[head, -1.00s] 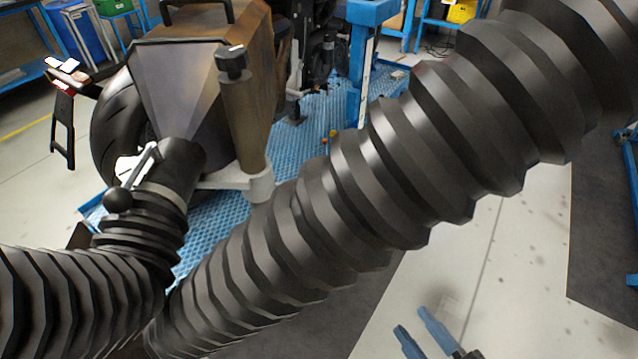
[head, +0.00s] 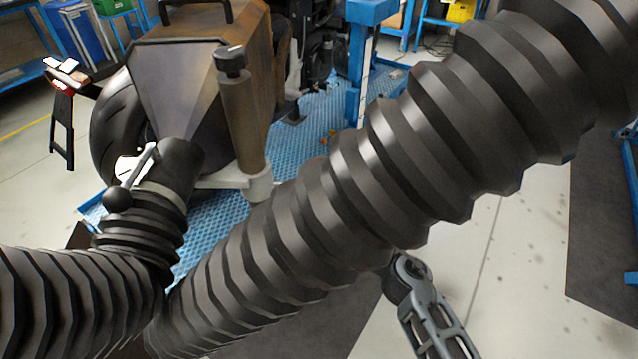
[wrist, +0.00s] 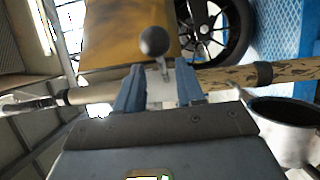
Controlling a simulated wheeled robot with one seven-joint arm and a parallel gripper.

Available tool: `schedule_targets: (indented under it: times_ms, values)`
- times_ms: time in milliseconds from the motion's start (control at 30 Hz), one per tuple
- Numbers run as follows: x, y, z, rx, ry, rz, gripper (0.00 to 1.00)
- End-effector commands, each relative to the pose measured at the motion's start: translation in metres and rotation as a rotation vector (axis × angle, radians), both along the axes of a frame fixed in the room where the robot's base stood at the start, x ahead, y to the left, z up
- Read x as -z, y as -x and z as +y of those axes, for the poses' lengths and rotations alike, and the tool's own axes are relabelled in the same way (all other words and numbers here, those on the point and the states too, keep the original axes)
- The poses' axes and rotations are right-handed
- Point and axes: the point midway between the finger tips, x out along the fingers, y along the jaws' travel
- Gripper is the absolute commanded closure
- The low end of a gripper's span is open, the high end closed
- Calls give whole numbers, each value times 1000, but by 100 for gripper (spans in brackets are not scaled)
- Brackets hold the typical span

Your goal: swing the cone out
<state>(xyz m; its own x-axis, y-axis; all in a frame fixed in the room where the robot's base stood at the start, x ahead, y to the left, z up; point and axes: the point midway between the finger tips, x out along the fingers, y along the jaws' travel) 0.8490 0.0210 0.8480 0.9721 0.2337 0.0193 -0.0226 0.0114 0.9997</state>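The cone (head: 185,85), a large tapered brown-grey hood, stands at the upper left of the head view, its narrow end joined to a black ribbed hose (head: 140,235). A lever with a black ball knob (head: 117,199) sits at that joint. A tan post (head: 243,120) stands beside the cone. In the wrist view, the brown cone (wrist: 125,30) is ahead of my gripper (wrist: 158,82). Its blue fingers are apart, and a ball knob (wrist: 154,41) shows between and beyond the tips. I cannot tell whether they touch its stem. The large hose hides my gripper in the head view.
A thick black hose (head: 400,160) crosses the head view diagonally. A motorcycle wheel (head: 112,135) is behind the cone, over blue matting (head: 220,222). A blue upright (head: 358,60) stands behind. Pale open floor (head: 520,260) lies at the right.

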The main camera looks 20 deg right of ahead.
Motion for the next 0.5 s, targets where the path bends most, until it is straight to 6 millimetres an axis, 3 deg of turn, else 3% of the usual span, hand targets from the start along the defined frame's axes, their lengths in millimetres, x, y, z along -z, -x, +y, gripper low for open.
schedule_targets:
  times_ms: [233, 500]
  values:
    - [-2, -39, 9, -1, -1, -2, 62]
    - [-2, -58, 14, 1, -2, -1, 62]
